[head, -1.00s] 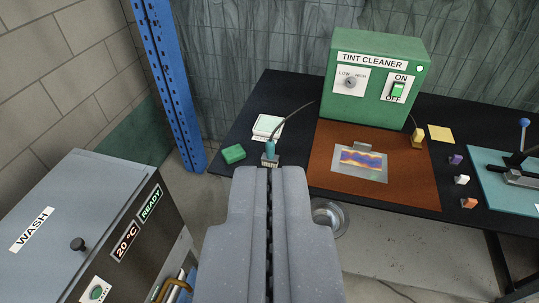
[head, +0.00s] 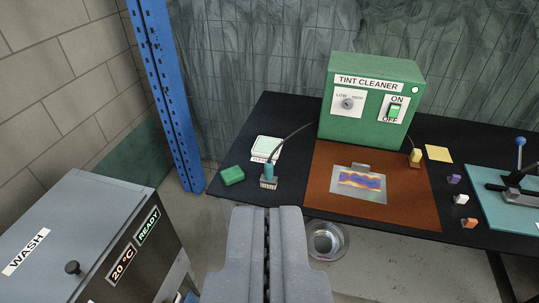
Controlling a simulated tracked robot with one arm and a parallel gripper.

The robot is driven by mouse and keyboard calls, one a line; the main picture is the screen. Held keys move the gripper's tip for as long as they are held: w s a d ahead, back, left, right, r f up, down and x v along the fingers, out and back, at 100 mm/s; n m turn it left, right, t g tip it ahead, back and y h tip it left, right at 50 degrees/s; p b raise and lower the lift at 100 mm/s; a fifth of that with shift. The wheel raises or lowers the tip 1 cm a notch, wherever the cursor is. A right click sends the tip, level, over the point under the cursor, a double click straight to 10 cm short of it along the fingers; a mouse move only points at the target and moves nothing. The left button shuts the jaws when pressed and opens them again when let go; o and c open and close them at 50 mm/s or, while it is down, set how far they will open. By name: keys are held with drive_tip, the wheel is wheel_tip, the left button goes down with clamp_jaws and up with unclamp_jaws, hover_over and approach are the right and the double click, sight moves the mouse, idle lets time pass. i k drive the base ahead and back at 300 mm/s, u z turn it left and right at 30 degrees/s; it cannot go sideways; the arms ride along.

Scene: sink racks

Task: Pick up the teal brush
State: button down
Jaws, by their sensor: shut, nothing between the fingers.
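The teal brush (head: 269,172) stands on the black table near its left front edge, with pale bristles at its foot. A dark cable runs from its top toward the green tint cleaner box (head: 372,102). My gripper (head: 270,212) is shut and empty. In the picture it lies just below the brush, with a gap between its tips and the bristles.
A green block (head: 232,176) and a white dish or pad (head: 267,149) lie close beside the brush. A brown mat (head: 412,205) holds a patterned plate (head: 358,183). A yellow-headed tool (head: 415,157) stands right. A wash machine (head: 80,240) and blue post (head: 167,95) are at left.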

sight(267, 180)
drive_tip(key=z, duration=0.2)
drive_tip(key=i, duration=1.3)
drive_tip(key=u, duration=0.3)
